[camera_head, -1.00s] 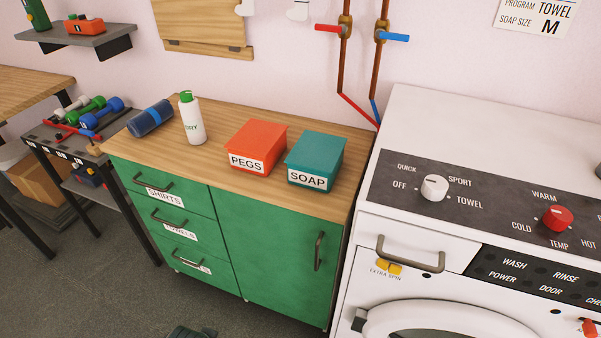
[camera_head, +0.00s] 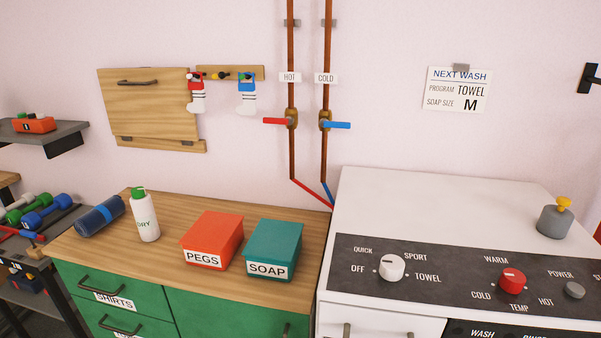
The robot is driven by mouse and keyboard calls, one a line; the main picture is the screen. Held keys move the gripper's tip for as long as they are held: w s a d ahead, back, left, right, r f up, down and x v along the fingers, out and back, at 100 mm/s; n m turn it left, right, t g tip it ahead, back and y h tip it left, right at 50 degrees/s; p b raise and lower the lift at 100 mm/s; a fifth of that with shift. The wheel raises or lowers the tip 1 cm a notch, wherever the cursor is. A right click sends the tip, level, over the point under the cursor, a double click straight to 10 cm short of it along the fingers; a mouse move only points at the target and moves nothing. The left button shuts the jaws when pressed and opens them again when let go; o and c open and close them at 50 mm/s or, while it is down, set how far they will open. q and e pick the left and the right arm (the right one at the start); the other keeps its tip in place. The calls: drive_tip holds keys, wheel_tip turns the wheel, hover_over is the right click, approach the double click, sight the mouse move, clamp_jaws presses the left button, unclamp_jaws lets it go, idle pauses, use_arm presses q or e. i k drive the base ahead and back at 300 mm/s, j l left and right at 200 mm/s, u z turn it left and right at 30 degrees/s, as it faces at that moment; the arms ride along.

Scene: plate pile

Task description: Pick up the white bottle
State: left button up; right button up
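The white bottle (camera_head: 146,218) stands upright on the wooden top of the green cabinet, toward its left end. Neither of my grippers shows in the head view.
A teal box marked SOAP (camera_head: 272,249) stands right of the PEGS box. The wooden top (camera_head: 172,270) is clear in front of the bottle. A white washing machine (camera_head: 430,210) adjoins the cabinet on the right. A rack with dumbbells (camera_head: 38,208) is at the left.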

sight(143, 209)
drive_tip(key=u, duration=1.35)
